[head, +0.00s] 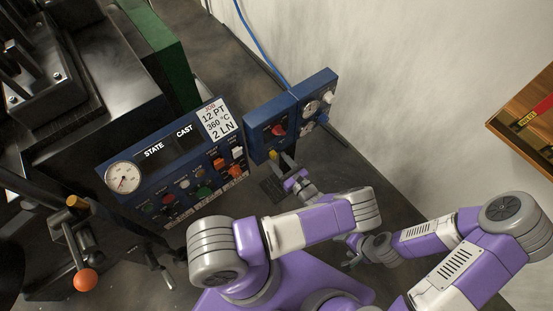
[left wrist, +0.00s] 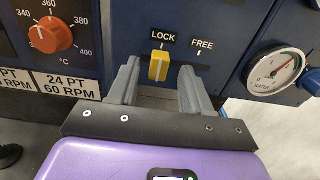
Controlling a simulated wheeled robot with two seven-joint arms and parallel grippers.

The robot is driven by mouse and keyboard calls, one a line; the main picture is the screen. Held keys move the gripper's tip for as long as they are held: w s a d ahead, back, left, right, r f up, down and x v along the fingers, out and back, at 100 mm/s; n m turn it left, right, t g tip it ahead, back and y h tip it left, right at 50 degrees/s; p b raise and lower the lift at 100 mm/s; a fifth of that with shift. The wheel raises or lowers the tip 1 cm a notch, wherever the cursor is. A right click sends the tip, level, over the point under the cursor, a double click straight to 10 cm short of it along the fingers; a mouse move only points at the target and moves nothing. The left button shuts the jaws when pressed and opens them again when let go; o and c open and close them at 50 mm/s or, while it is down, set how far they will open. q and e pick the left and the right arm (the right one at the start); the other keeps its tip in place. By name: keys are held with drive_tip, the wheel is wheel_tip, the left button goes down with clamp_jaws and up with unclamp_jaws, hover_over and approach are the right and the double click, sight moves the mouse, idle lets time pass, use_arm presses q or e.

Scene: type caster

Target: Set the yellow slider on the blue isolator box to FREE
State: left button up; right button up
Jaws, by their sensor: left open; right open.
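The yellow slider (left wrist: 159,66) sits under the LOCK label on the blue isolator box (left wrist: 202,18), to the left of the FREE label (left wrist: 203,44). In the head view the slider (head: 272,154) is small, low on the box (head: 262,115). My left gripper (left wrist: 160,82) is open, with one finger to each side of the slider and a visible gap on both sides. Whether the fingertips reach the slider's depth is hard to tell. In the head view my left gripper (head: 286,164) is just below the box. My right gripper (head: 352,262) is open and empty, away from the box.
A control panel (head: 135,200) with a dial, buttons and knobs stands left of the box. An orange knob (left wrist: 50,35) is at upper left in the wrist view. A round water gauge (left wrist: 275,72) is to the right. A pale wall (head: 400,80) rises behind.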

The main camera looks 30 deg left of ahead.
use_arm(q)
drive_tip(key=shift+x, duration=1.1)
drive_tip(key=shift+c, duration=0.2)
clamp_jaws()
drive_tip(key=shift+s, duration=0.1)
